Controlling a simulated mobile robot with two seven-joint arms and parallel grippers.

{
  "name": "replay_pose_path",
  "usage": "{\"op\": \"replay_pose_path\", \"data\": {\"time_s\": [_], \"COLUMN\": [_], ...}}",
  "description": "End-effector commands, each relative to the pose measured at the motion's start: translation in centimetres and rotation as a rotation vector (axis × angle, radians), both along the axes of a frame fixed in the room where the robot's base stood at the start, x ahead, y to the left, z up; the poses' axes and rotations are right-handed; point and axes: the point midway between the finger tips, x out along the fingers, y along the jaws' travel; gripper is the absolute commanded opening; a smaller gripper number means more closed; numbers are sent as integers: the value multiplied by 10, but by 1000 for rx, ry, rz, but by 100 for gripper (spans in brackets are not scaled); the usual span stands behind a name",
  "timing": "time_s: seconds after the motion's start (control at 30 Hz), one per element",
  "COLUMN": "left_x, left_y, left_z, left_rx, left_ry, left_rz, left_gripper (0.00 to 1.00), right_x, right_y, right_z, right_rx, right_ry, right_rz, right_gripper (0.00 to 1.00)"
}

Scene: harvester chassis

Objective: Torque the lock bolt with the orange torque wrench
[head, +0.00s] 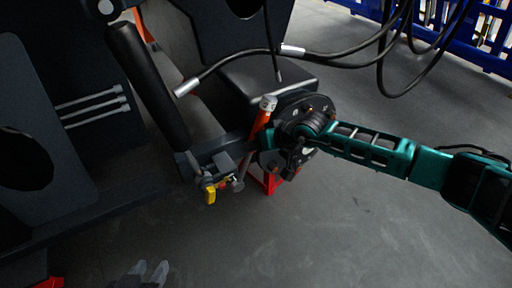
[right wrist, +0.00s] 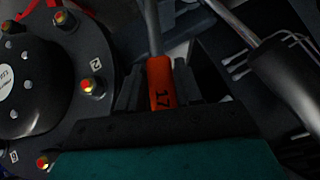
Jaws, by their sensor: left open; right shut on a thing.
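My right gripper (head: 278,150) is shut on the orange torque wrench (head: 260,122), beside a grey bracket (head: 212,165) with a yellow piece. In the right wrist view the wrench's orange part (right wrist: 160,88), marked 17, sits between the dark fingers (right wrist: 158,88), and its grey shaft runs up out of the picture. In the head view the wrench's pale end points up. Its lower part is partly hidden by the gripper and bracket. I cannot tell the lock bolt for certain, or whether the wrench touches it. My left gripper (head: 145,272) is open and empty at the bottom edge.
A dark round hub (head: 297,108) stands close behind my right gripper; in the right wrist view its plate (right wrist: 92,62) carries several numbered bolts. Black hoses (head: 345,60) hang above. A black cylinder (head: 148,85) slopes down to the bracket. The floor in front is clear.

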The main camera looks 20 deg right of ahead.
Motion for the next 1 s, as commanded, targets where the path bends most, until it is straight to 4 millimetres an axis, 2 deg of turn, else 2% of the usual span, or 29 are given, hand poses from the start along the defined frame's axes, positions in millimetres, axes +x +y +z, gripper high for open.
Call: {"op": "replay_pose_path", "data": {"time_s": [0.17, 0.63, 0.8, 1.0], "left_x": [-2, 0, 0, 0], "left_y": [0, 0, 0, -1], "left_z": [-4, -45, -51, -47], "left_rx": [0, 0, 0, -2], "left_ry": [4, 0, 1, -3], "left_rz": [0, 0, 0, 0], "left_gripper": [40, 40, 40, 40], "right_x": [1, 5, 8, 8], "right_y": [0, -14, -24, -22], "right_z": [1, -9, -14, -10], "right_rx": [9, 94, 155, 150], "right_ry": [-2, 23, 47, 43], "right_rz": [-3, -3, -5, -1], "right_gripper": [0, 0, 0, 0]}}
